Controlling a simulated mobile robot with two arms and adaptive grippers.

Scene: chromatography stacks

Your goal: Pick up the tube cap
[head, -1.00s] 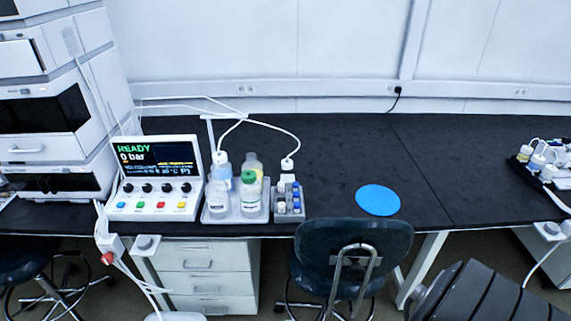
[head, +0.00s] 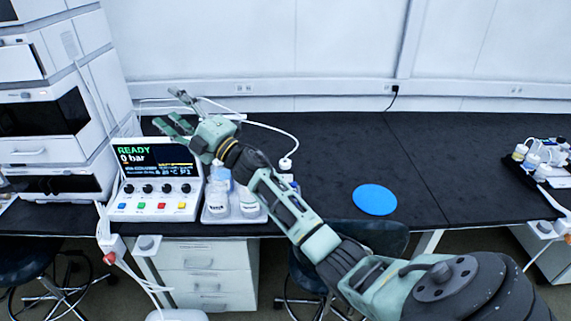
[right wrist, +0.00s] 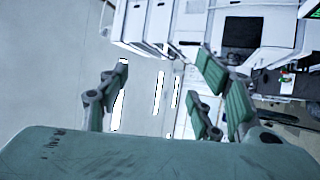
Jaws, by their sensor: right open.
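A small white cap (head: 286,163) shows in the head view at the end of a thin white tube, just above the small vial rack. I cannot tell whether it is the tube cap or whether it touches a vial. My right gripper (head: 172,110) is open and empty, with fingers spread above the display box, left of the cap and higher in the picture. In the right wrist view, the open fingers (right wrist: 163,85) have nothing between them, and the cap does not show. My right arm hides most of the rack. My left gripper is not in view.
The display box (head: 157,180) stands left of the bottle tray (head: 216,216), which my arm partly covers. A blue disc (head: 374,199) lies on the black bench (head: 330,150). The instrument stack (head: 50,110) rises at left. A chair stands at the front edge.

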